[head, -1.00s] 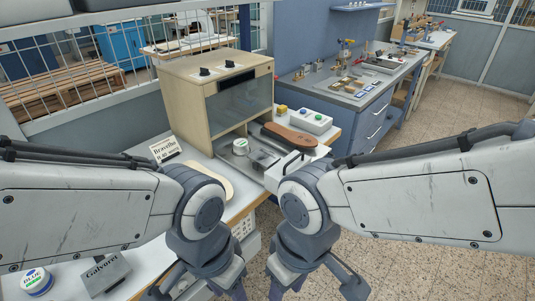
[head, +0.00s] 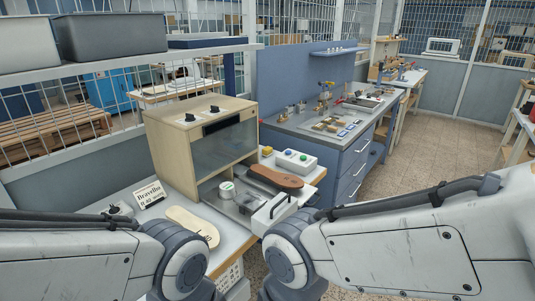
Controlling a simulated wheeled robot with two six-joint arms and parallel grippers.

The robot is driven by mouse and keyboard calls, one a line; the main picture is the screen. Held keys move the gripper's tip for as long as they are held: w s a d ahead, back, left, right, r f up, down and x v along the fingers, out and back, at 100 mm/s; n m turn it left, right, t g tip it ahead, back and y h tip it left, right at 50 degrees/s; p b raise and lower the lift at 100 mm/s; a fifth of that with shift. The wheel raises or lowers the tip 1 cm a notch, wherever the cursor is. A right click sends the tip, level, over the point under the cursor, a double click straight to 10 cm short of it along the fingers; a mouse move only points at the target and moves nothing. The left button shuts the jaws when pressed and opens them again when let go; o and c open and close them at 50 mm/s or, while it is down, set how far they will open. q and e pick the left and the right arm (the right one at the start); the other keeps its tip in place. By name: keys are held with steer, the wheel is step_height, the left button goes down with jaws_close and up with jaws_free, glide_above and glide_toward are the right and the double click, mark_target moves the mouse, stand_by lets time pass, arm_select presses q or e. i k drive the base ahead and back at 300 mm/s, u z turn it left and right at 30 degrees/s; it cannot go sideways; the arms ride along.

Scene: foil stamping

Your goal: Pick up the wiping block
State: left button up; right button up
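I cannot pick out a wiping block for certain. A small yellow block (head: 267,151) lies behind the white button box, beside the wooden machine cabinet (head: 175,153); I cannot tell whether it is the wiping block. A brown sole-shaped piece (head: 276,178) lies at the machine's right front. A tan sole-shaped piece (head: 192,226) lies flat on the white table in front of the cabinet. Both my arms reach in along the bottom, but both grippers are below the picture edge, so their state is hidden.
The white button box (head: 296,161) with green and blue buttons stands right of the cabinet. A round white tin (head: 227,191) sits at the machine's opening. A "Bravelho" sign (head: 149,194) stands at left. A blue drawer bench (head: 345,165) with tools is behind right. Open floor lies right.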

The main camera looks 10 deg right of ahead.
mark_target(268, 152)
steer(key=z, duration=0.3)
steer(key=k, duration=0.35)
steer(key=z, duration=1)
steer(key=k, duration=1)
steer(key=z, duration=0.8)
steer(key=i, duration=1.45)
steer(key=u, duration=0.35)
steer(key=i, duration=1.65)
steer(key=u, duration=1.5)
steer(key=i, duration=0.9)
steer(key=u, duration=0.95)
